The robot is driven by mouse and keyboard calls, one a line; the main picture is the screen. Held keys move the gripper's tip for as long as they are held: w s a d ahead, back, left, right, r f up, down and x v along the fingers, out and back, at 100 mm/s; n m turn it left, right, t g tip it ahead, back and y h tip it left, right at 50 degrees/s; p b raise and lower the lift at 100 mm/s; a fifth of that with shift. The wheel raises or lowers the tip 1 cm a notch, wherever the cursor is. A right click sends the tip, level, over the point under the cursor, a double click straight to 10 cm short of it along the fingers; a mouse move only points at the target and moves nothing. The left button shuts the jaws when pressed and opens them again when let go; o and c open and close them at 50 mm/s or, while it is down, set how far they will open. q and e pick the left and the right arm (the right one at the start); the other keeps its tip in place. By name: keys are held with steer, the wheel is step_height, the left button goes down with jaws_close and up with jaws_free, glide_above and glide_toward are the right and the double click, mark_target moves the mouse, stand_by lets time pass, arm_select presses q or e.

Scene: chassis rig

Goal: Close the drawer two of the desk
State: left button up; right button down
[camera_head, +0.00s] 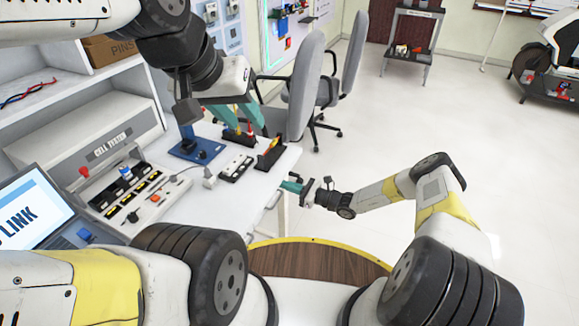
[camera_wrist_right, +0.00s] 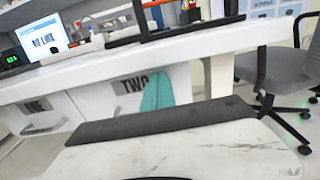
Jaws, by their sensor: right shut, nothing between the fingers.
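The white desk (camera_head: 225,190) stands left of centre in the head view. In the right wrist view its front carries a panel marked ONE (camera_wrist_right: 35,105) and drawer two, marked TWO (camera_wrist_right: 133,86). My right gripper (camera_head: 291,185) is shut and empty at the desk's front edge in the head view. Its teal fingers (camera_wrist_right: 158,92) overlap the right part of drawer two's front in the wrist view; I cannot tell if they touch. Drawer two's handle is hidden, and how far it stands out is unclear. My left gripper (camera_head: 236,115) is open and empty above the desktop.
A blue stand (camera_head: 195,150), black holders (camera_head: 270,153), a switch panel (camera_head: 140,195) and a laptop (camera_head: 35,215) are on the desktop. Grey chairs (camera_head: 303,85) stand behind the desk. A cart (camera_head: 410,45) is at the back.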

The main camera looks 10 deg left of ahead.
steer(key=v, duration=1.3)
steer(key=s+d+r+n+g+h, duration=0.25)
steer(key=r+n, duration=0.25)
steer(key=r, duration=0.5)
steer(key=s+d+r+n+g+h, duration=0.1)
steer(key=s+r+n+g+h, duration=0.25)
steer(key=r, duration=0.65)
steer(key=s+d+r+n+g+h, duration=0.1)
steer(key=s+d+r+n+h, duration=0.15)
steer(key=r+n, duration=0.6)
steer(key=s+d+r+n+t+h, duration=0.2)
steer(key=s+d+r+t+h, duration=0.1)
steer(key=s+r, duration=0.6)
steer(key=s+d+r+n+t+h, duration=0.3)
steer(key=s+d+r+t, duration=0.1)
steer(key=s+r, duration=0.5)
steer(key=shift+s+d+r+t, duration=0.3)
steer(key=shift+s+d+r, duration=0.1)
steer(key=shift+d+r, duration=0.1)
steer(key=shift+h, duration=0.25)
